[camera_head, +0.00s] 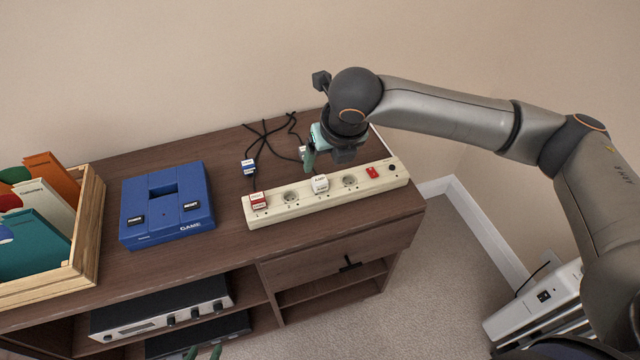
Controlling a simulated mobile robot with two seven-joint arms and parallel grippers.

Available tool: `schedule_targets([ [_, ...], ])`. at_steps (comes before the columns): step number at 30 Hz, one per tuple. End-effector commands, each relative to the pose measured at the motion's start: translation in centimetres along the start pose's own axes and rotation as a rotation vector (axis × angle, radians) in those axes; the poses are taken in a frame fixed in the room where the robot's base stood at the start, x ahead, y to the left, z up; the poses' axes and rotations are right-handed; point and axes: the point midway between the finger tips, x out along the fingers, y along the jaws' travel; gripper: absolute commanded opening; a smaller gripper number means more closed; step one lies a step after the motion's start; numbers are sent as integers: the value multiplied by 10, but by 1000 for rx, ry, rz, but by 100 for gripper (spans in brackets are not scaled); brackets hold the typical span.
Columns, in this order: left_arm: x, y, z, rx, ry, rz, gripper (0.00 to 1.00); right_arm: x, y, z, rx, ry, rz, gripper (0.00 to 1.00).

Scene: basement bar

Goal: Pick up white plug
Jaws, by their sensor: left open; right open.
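A white plug (320,184) with dark lettering sits in the middle of the cream power strip (290,213) on the wooden cabinet. A red-and-white plug (258,201) sits at the strip's left end. A blue-and-white plug (249,167) lies on the cabinet top behind the strip. A small pale plug (302,150) on a black cable lies close to my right gripper, partly hidden by it. My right gripper (311,160) is open, its green fingers pointing down just behind the strip.
A blue game console (167,204) stands left of the strip. A wooden crate (88,240) of record sleeves is at far left. Black cables (264,135) run behind the strip. Hi-fi units (160,310) sit on the shelf below. The wall is close behind.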

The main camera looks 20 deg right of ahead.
Motion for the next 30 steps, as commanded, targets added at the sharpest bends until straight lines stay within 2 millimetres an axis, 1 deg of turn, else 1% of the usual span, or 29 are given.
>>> schedule_targets([
  [2,1,0,1,0,0,0,50,3,-5,1,-17,3,-15,78],
  [4,1,0,2,0,0,0,50,13,-5,1,-22,6,-17,78],
  [9,3,0,3,0,0,0,50,45,-5,0,-21,6,-16,78],
  [12,4,0,4,0,0,0,50,60,-5,1,-20,4,-15,78],
  [19,4,0,5,0,0,0,50,77,-5,2,-20,2,-14,78],
  [25,5,0,6,0,0,0,50,108,-5,1,-19,3,-13,78],
  [27,6,0,6,0,0,0,50,116,-5,2,-19,2,-13,78],
  [30,6,0,7,0,0,0,50,122,-6,2,-20,1,-14,78],
])
